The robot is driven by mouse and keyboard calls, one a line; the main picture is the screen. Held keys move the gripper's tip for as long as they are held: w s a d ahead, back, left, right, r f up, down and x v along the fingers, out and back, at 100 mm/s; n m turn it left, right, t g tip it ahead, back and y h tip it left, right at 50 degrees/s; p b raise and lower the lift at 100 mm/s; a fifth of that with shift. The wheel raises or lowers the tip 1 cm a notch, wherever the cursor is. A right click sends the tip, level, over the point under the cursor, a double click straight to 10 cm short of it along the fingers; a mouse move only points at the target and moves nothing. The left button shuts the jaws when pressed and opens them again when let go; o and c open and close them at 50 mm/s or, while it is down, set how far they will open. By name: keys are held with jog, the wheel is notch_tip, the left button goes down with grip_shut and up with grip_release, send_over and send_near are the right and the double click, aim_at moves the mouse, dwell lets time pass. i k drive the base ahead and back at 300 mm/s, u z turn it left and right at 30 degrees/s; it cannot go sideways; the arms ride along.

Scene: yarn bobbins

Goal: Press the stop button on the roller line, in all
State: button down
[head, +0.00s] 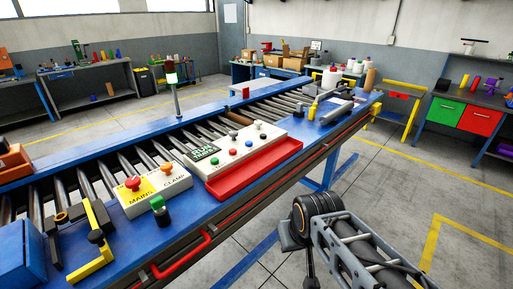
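The roller line (110,262) is a blue-framed conveyor running from the lower left to the back. A pale control panel (274,134) on its near rail carries a green button (218,161), a red button (233,152), a blue button (249,143) and pale knobs. Its small labels are too small to read. A dark display (203,153) with green letters sits at its left end. My arm shows at lower right, apart from the panels; no gripper fingers are visible.
An empty-looking red tray (257,168) fronts the control panel. A signal post (175,92) stands behind. The floor at right is clear.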

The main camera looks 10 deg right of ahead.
aim_at(232, 152)
jog(key=z, duration=0.4)
jog(key=i, duration=0.65)
jog(key=u, duration=1.8)
